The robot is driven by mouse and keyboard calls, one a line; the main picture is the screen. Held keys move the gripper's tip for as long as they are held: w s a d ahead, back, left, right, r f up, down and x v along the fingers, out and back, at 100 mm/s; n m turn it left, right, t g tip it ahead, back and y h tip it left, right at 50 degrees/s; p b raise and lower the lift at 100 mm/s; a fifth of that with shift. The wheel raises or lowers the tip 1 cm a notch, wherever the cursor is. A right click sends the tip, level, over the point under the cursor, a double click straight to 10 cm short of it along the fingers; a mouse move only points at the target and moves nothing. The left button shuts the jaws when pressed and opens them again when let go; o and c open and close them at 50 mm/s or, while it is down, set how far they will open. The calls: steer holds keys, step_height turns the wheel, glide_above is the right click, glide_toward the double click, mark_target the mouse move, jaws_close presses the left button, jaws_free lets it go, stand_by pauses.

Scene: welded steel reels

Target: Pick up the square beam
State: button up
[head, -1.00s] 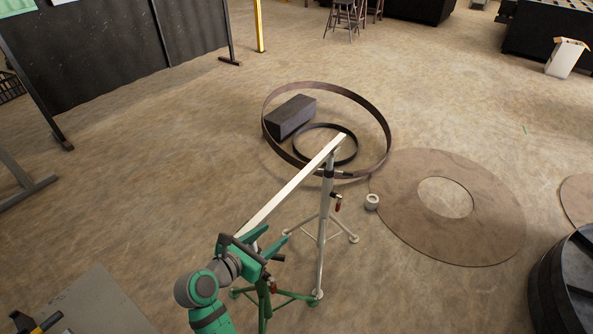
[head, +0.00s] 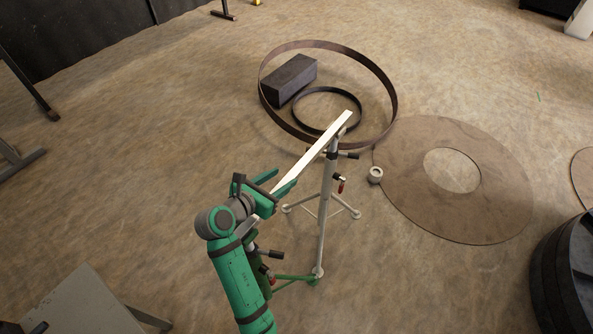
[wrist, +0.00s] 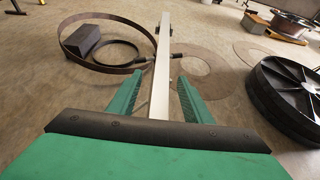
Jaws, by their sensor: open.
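The square beam (head: 316,149) is a long pale bar lying across stands. Its far end rests on a grey tripod stand (head: 327,190). In the wrist view the beam (wrist: 160,75) runs away from me between the two green jaws. My gripper (head: 276,182) is open at the beam's near end, and in the wrist view the gripper (wrist: 158,92) has one finger on each side with gaps visible. A green stand (head: 296,277) is partly hidden behind my arm.
A large steel ring (head: 391,107) lies beyond the beam, with a dark block (head: 291,80) and smaller ring (head: 358,111) inside. A flat ring plate (head: 490,205) and small white roll (head: 376,174) lie right.

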mark_target(295, 171)
steer(key=shift+x, duration=2.8)
steer(key=shift+s+d+f, duration=0.1)
steer(key=shift+s+d, duration=0.05)
steer(key=shift+c, duration=0.3)
jaws_close()
